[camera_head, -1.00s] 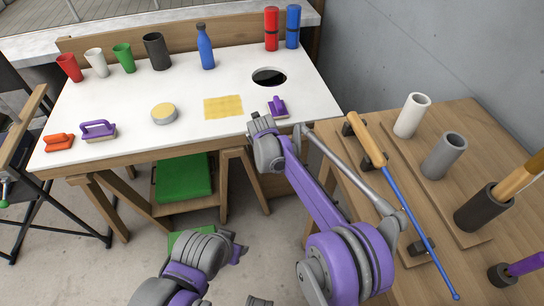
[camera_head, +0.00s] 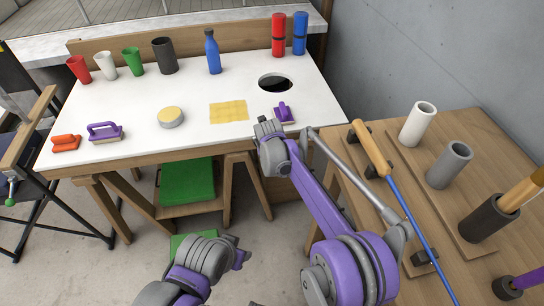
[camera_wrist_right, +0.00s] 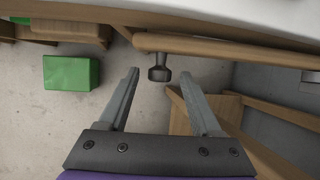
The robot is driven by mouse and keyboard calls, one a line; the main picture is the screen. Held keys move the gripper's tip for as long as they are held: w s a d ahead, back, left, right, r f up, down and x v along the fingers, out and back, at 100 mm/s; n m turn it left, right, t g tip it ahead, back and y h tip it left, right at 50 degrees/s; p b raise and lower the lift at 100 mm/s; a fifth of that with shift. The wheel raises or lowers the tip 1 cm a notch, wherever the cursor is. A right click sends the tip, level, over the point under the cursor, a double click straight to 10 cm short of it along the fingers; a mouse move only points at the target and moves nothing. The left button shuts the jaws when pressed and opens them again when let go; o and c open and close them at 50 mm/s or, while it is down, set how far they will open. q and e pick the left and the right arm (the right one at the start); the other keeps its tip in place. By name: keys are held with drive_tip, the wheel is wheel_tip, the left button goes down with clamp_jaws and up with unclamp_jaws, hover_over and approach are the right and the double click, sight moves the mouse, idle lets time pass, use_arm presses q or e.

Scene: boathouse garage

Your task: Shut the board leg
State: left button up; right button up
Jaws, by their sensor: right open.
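The white-topped work board (camera_head: 190,110) stands ahead on wooden trestle legs, one leg (camera_head: 108,205) at the left and one (camera_head: 240,180) nearer the middle. I cannot tell which part is the folding leg. In the right wrist view, a dark knob (camera_wrist_right: 159,67) hangs at the wooden edge rail (camera_wrist_right: 215,47). My right gripper (camera_wrist_right: 159,82) is open below the rail, with the knob between its fingertips in the picture; no contact shows. In the head view my right wrist hides its fingers. My left gripper (camera_head: 239,258) is low at bottom centre; its jaw opening is unclear.
Cups, a blue bottle (camera_head: 213,52), brushes, a yellow cloth (camera_head: 229,111) and a round tin (camera_head: 171,117) sit on the board. A green box (camera_wrist_right: 71,73) is below. A wooden table (camera_head: 480,130) with a blue-shafted rod (camera_head: 420,235) stands right. A folding chair (camera_head: 25,150) stands left.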

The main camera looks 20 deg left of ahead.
use_arm(q)
drive_tip(key=shift+r+p, duration=0.7)
drive_tip(key=shift+r, duration=0.1)
use_arm(e)
drive_tip(key=v, duration=1)
drive_tip(key=shift+s+r, duration=0.2)
drive_tip(key=shift+r, duration=0.15)
use_arm(q)
drive_tip(key=shift+c, duration=0.2)
